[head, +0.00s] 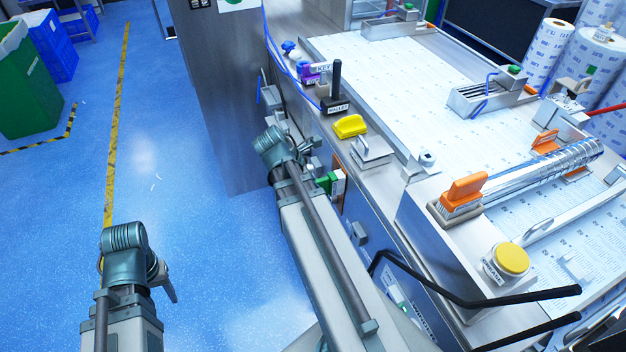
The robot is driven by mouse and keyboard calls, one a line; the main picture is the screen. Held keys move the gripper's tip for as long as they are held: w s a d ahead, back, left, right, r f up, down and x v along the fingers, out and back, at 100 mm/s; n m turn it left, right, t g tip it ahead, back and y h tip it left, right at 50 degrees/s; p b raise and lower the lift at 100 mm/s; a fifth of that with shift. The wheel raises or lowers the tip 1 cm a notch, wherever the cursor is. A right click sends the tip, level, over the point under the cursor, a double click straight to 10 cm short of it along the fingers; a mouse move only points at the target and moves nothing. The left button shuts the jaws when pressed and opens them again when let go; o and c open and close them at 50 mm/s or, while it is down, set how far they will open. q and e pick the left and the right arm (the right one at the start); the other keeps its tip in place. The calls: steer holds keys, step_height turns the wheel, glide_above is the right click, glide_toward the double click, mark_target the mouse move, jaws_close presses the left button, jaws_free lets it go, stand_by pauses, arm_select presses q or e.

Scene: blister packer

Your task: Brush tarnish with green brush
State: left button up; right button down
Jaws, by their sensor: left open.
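My left gripper (578,304) is at the lower right in the head view. Its two long black fingers are apart, with nothing between them. No green brush can be made out for certain. A small green and white object (329,182) shows beside my arm at the cabinet's side, partly hidden. An orange-handled brush (463,192) with pale bristles stands on a metal block at the machine's near edge. I cannot pick out any tarnish. My right gripper is not in view.
A yellow object (350,125), a black-handled tool on a labelled block (335,88) and a metal piece (370,152) line the counter's left edge. Blue floor (200,240) is open at left, beside a green bin (28,85).

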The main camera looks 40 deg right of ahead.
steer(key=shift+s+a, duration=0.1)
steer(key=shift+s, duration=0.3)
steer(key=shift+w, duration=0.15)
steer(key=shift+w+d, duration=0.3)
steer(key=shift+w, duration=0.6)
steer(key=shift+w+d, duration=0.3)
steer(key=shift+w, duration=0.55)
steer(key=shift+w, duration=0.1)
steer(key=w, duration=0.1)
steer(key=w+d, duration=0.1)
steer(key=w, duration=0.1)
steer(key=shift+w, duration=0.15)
